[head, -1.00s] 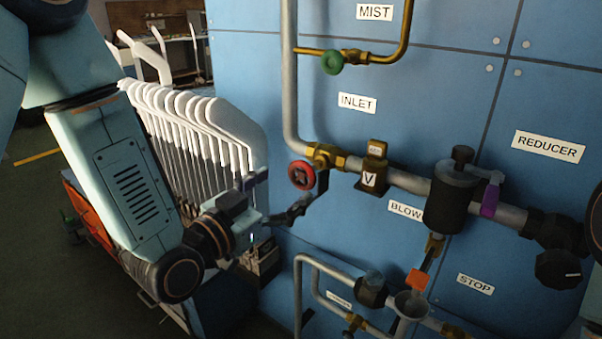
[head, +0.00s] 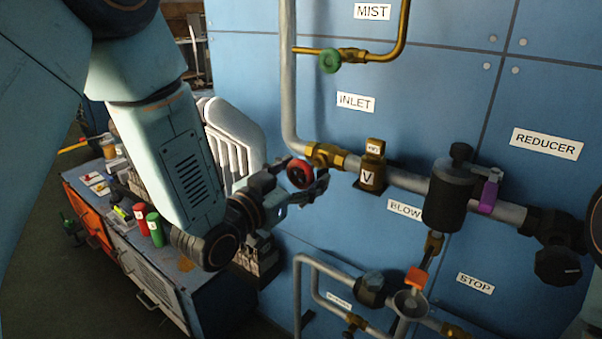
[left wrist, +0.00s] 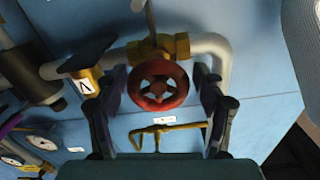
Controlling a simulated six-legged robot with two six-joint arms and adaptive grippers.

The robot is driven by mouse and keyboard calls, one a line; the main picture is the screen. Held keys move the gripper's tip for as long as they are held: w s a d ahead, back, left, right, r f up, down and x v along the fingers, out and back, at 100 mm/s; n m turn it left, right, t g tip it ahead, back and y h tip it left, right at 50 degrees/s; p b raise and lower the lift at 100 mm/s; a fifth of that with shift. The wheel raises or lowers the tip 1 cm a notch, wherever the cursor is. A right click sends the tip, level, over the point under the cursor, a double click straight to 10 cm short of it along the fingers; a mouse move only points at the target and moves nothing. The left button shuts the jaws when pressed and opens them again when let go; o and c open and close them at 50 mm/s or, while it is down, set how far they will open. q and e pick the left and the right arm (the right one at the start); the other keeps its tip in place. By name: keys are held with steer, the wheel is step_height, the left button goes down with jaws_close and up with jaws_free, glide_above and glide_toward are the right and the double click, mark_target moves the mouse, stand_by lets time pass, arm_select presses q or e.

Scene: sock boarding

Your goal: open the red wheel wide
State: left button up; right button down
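The red wheel (head: 300,173) sits on a brass valve (head: 325,155) on the grey pipe, under the INLET label (head: 356,102). My left gripper (head: 298,182) is at the wheel, with its fingers on either side of it. In the left wrist view the red wheel (left wrist: 159,85) stands between the two spread fingers of the left gripper (left wrist: 160,112). Gaps show between the wheel and both fingers there, so the gripper is open. My right gripper is not in view.
A brass block marked V (head: 372,168) and a black cylinder (head: 451,197) sit on the pipe to the right. A green wheel (head: 331,61) is above. A cabinet with a red and a green can (head: 155,229) stands at lower left.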

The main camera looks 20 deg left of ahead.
arm_select(q)
steer(key=shift+d, duration=0.15)
steer(key=shift+c, duration=1.4)
steer(key=c, duration=0.6)
steer(key=shift+n, duration=0.4)
steer(key=n+p, duration=0.3)
steer(key=n, duration=0.1)
steer(key=shift+r+n, duration=0.1)
steer(key=shift+n, duration=0.3)
steer(key=n+p, duration=0.1)
steer(key=n, duration=0.2)
steer(key=shift+p, duration=0.3)
steer(key=shift+n+p, duration=0.65)
steer(key=shift+n, duration=0.95)
